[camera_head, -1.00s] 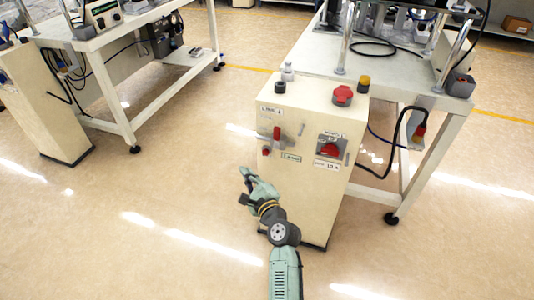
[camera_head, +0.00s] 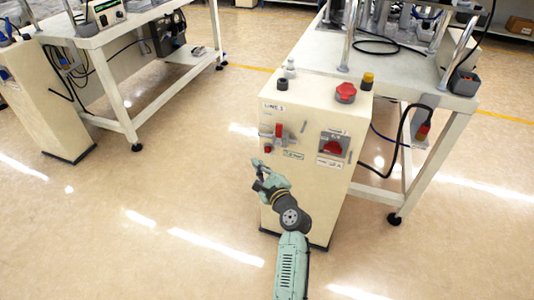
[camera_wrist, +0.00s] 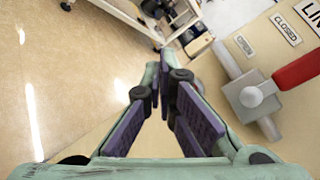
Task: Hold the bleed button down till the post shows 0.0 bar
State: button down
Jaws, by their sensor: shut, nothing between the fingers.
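The cream post (camera_head: 300,190) stands in the middle of the head view. On its front, a grey valve with an upright red handle (camera_head: 278,131) sits under the line label. A small red button (camera_head: 267,149) shows just below the valve, at the post's left edge. A small plate (camera_head: 293,154) is to its right; its text is unreadable. My gripper (camera_head: 257,163) is shut and empty, just below and left of the button, with no clear contact.
A red mushroom button (camera_head: 345,92) and small caps stand on top. A white bench (camera_head: 385,75) is behind the post, with a hanging black cable. Open floor (camera_head: 180,190) lies to the left.

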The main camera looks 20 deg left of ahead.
aim_at(268, 150)
jog(key=shift+w+b, duration=0.3)
jog(key=shift+w, duration=1.7)
jog(key=shift+w+d, duration=0.1)
jog(key=shift+w, duration=0.3)
jog(key=shift+w, duration=0.55)
dwell(1.6)
dwell(2.6)
jog(key=shift+s+p, duration=0.35)
jog(key=shift+s, duration=0.6)
